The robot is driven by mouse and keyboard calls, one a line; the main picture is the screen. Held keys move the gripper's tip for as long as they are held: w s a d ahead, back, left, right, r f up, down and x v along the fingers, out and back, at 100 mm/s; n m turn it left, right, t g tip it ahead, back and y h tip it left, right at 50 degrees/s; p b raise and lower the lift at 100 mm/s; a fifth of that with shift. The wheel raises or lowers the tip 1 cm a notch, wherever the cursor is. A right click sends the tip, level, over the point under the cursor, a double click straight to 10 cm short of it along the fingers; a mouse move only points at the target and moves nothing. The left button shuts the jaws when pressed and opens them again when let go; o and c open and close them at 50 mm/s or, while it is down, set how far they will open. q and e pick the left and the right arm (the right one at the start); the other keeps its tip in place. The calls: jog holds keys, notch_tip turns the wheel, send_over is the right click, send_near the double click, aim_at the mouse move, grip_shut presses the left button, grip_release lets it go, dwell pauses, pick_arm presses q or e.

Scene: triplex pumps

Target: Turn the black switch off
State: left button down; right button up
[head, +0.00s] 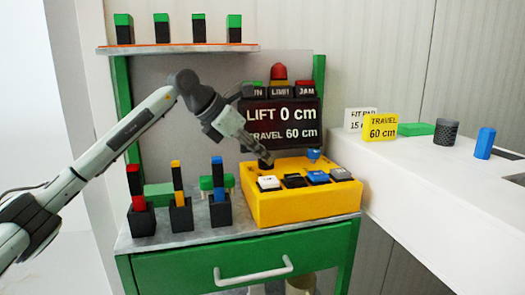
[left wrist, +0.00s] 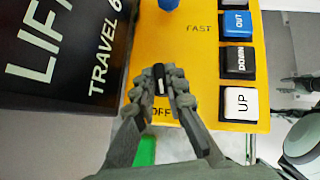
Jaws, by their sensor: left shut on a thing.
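The black switch (left wrist: 160,80) is a small rotary knob with a white mark, on the top of the yellow control box (head: 290,209). In the left wrist view the word OFF is printed near it, partly covered by my fingers. My left gripper (head: 262,156) reaches down to the box's back left corner. In the left wrist view its two fingers (left wrist: 161,88) are shut on the knob from both sides. In that view the white mark runs roughly up and down the picture. In the head view the knob is mostly hidden by the fingers.
White, black and blue push buttons (head: 318,177) line the box's front. A blue knob (head: 313,154) stands at its back right. A dark display (head: 282,122) reads LIFT 0 cm, TRAVEL 60 cm. Black holders with coloured blocks (head: 180,214) stand left of the box. A white counter (head: 440,190) is right.

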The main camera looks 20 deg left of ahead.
pick_arm(q)
jog(key=shift+w+a+r+m+g+h, duration=0.1)
jog(key=shift+m+g+h, duration=0.2)
jog(key=shift+m, duration=0.3)
jog(key=shift+m+g+h, duration=0.4)
jog(key=shift+m+g, duration=0.1)
jog(key=shift+m, duration=0.3)
pick_arm(e)
jog(key=shift+s+d+f, duration=0.15)
jog(key=shift+s+f, duration=0.25)
jog(key=shift+f, duration=0.3)
jog(key=shift+s+d+f, duration=0.1)
jog(key=shift+s+f, duration=0.3)
jog(key=shift+f, duration=0.25)
pick_arm(q)
jog(key=c, duration=1.6)
grip_release()
jog(key=shift+o, duration=0.2)
